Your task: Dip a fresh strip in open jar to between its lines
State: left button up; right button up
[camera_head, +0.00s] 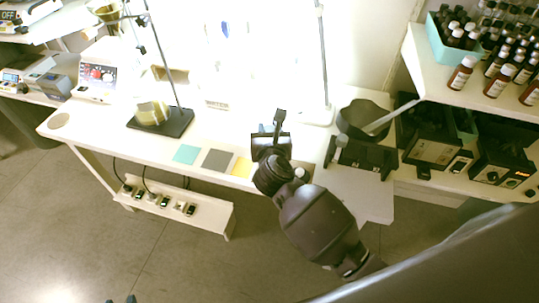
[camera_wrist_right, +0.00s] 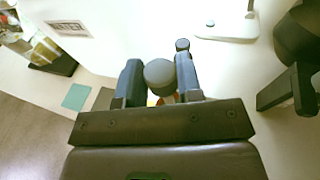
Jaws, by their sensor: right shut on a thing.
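My right gripper (camera_head: 272,143) is above the white bench near its front edge. In the right wrist view my right gripper (camera_wrist_right: 160,85) is shut on a dark grey round cap-like thing (camera_wrist_right: 159,75) between its fingers. What is under the cap is hidden. A small round jar or bottle (camera_head: 302,174) stands beside my right wrist at the bench edge; I cannot tell if it is open. Two dark tips of my left gripper (camera_head: 120,300) show at the bottom edge, apart, with floor between them. I cannot make out a paper strip.
Teal (camera_head: 186,153), grey (camera_head: 217,159) and yellow mats lie along the bench front. A dark stand base (camera_head: 160,122) is at left. A black bin (camera_head: 362,118) is right of the gripper. Brown bottles (camera_head: 461,73) fill the right shelf. The bench middle is largely clear.

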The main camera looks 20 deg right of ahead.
jog(key=shift+f+b, duration=0.8)
jog(key=shift+f, duration=0.55)
dwell(1.2)
jog(key=shift+f, duration=0.15)
dwell(0.4)
dwell(0.6)
jog(key=shift+r+p, duration=1.6)
jog(key=shift+r, duration=0.3)
jog(key=shift+r+p, duration=1)
jog(key=shift+r, duration=0.05)
